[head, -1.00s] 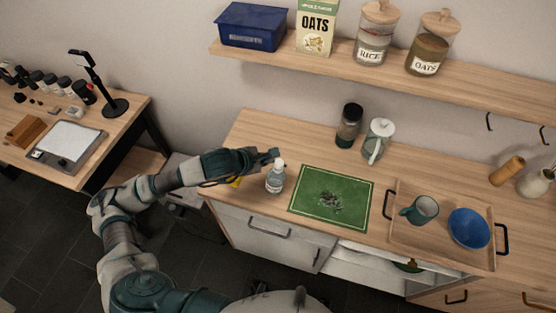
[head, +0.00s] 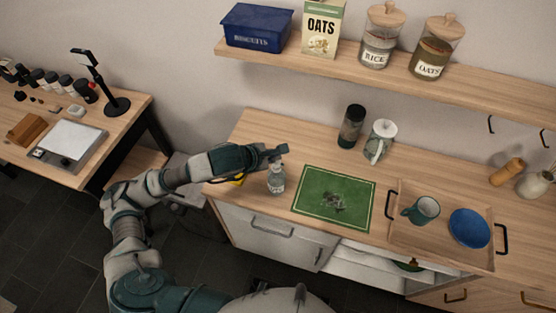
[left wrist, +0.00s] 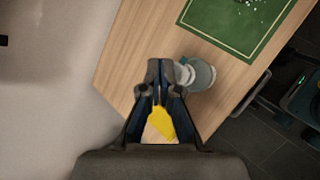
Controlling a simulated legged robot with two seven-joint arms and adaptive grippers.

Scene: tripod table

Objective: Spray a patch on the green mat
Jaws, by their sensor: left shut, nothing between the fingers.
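The green mat (head: 312,211) with a pale border lies flat on the counter and shows in part in the left wrist view (left wrist: 222,22). A dark grey, speckled patch (head: 333,203) is near its middle. A small clear bottle (head: 276,182) with a pale label stands upright left of the mat. In the left wrist view the bottle (left wrist: 203,76) is just right of my fingertips. My left gripper (head: 280,150) is shut and empty, at the bottle's top; I cannot tell whether they touch. My right gripper is out of view.
A yellow item (head: 237,181) lies under my left wrist. A dark shaker (head: 351,127) and a glass jug (head: 380,142) stand behind the mat. A wooden tray (head: 440,250) with a mug and a blue bowl is to the right. A shelf (head: 400,72) hangs above.

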